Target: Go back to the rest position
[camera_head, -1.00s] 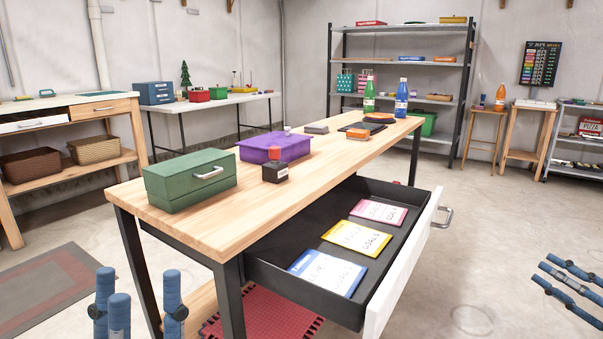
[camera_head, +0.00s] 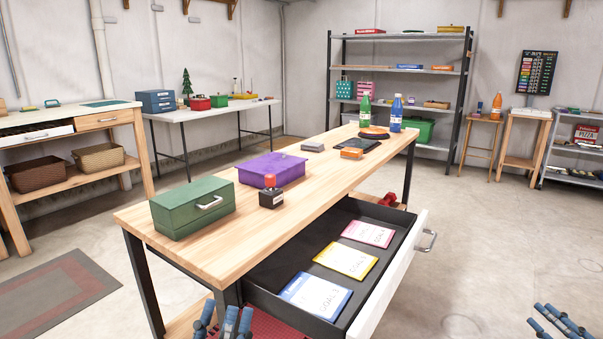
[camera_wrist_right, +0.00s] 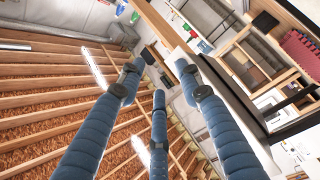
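My left gripper (camera_head: 227,320) is at the bottom edge of the head view, in front of the workbench's near end. Its blue fingers are apart, with nothing seen between them. My right gripper (camera_head: 560,322) is low at the right, over open floor and clear of the drawer. In the right wrist view, the right gripper's (camera_wrist_right: 157,78) blue fingers are spread and empty. The workbench (camera_head: 215,245) has its drawer (camera_head: 398,262) pulled open. In the drawer lie a blue card (camera_head: 316,294), a yellow card (camera_head: 346,260) and a pink card (camera_head: 368,233).
On the workbench stand a green toolbox (camera_head: 193,208), a purple box (camera_head: 272,170), a red-topped stamp (camera_head: 271,192), a green bottle (camera_head: 364,110) and a blue bottle (camera_head: 396,115). The white drawer front (camera_head: 388,282) juts out right. Floor (camera_head: 490,250) farther right is clear.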

